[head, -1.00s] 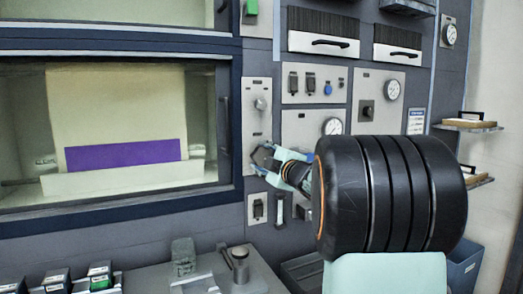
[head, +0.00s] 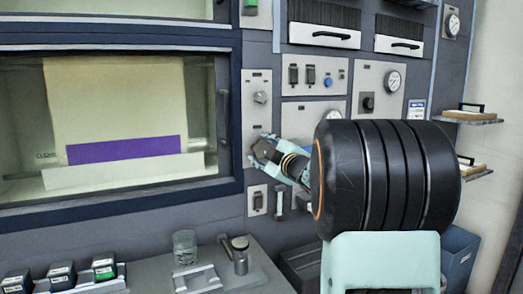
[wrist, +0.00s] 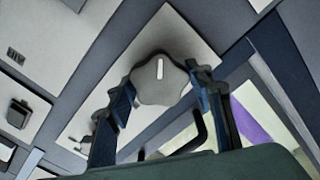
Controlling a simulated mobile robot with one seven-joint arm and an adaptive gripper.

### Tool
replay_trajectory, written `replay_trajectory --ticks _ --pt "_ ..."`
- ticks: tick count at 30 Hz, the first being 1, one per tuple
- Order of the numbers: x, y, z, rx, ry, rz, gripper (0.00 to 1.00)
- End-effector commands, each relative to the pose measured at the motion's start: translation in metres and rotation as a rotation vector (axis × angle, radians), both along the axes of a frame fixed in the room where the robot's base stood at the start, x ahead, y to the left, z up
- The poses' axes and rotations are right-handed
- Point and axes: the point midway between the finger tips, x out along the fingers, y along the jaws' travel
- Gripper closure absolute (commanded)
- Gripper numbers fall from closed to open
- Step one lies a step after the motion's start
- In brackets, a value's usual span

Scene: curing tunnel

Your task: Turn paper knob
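The paper knob is most likely the grey lobed knob (wrist: 160,80) with a white mark, which is between my fingertips in the wrist view. My gripper (wrist: 163,82) has one finger on each side of it, very close to its edges. I cannot tell whether the fingers press on it. In the head view my gripper (head: 262,151) is at the lower part of the narrow light panel (head: 256,119), and mostly hides this knob. Another round knob (head: 260,97) is above it on the same panel.
A window (head: 20,110) left of the panel shows a cream sheet with a purple band (head: 124,150). A switch (head: 257,201) is just below my gripper. Gauges and switches are to the right. A ledge with a jar (head: 184,248) and a post (head: 240,255) lies below.

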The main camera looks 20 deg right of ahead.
Motion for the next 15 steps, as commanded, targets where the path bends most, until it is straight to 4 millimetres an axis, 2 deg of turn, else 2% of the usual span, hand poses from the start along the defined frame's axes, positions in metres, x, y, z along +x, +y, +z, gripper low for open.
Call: replay_trajectory --ticks 1,3,11,15 --pt "-0.0001 -0.0002 -0.0001 0.0 0.0 0.0 0.44" --pt "0.0 -0.0001 -0.0001 -0.001 0.0 0.0 0.38" --pt "-0.0005 -0.0001 0.0001 -0.001 0.0 0.0 0.38" --pt "-0.0092 -0.0007 0.0001 -0.001 0.001 -0.002 0.38"
